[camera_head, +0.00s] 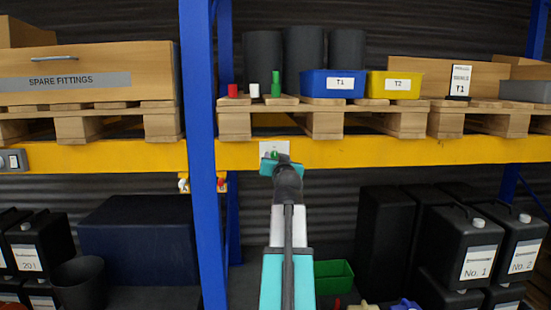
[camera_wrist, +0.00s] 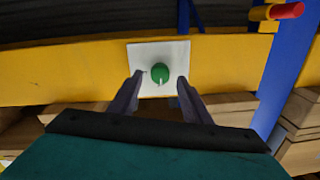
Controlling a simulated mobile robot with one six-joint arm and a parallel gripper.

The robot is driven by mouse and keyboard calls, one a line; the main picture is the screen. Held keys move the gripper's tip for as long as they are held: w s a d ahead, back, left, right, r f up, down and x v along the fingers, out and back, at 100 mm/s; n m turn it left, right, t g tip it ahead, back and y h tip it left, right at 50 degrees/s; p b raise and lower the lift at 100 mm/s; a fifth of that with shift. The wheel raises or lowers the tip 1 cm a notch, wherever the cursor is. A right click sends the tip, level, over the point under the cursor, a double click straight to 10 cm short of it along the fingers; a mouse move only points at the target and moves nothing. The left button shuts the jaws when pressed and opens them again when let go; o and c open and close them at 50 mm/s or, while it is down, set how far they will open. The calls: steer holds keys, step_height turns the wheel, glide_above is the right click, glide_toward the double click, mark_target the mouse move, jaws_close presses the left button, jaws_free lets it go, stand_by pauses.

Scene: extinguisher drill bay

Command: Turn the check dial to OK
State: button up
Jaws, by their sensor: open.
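The check dial is a round green knob (camera_wrist: 160,73) on a square white plate (camera_wrist: 176,51) fixed to the yellow beam. In the wrist view a pale pointer mark on the knob points down in the picture; lettering on the plate is too small to read. My gripper (camera_wrist: 160,80) is open, its two dark fingers on either side of the knob, with gaps showing. I cannot tell how far the fingertips are from the plate. In the head view my gripper (camera_head: 281,164) partly covers the dial (camera_head: 274,154) and the plate (camera_head: 267,147).
The yellow beam (camera_head: 400,151) carries pallets with a blue bin (camera_head: 318,86) and a yellow bin (camera_head: 394,87). A blue upright post (camera_head: 203,200) stands left of my arm. Small red and yellow fittings (camera_head: 222,184) hang beside it. Black canisters (camera_head: 465,240) stand lower right.

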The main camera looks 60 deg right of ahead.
steer(key=shift+x, duration=0.8)
steer(key=c, duration=1)
steer(key=shift+c, duration=0.2)
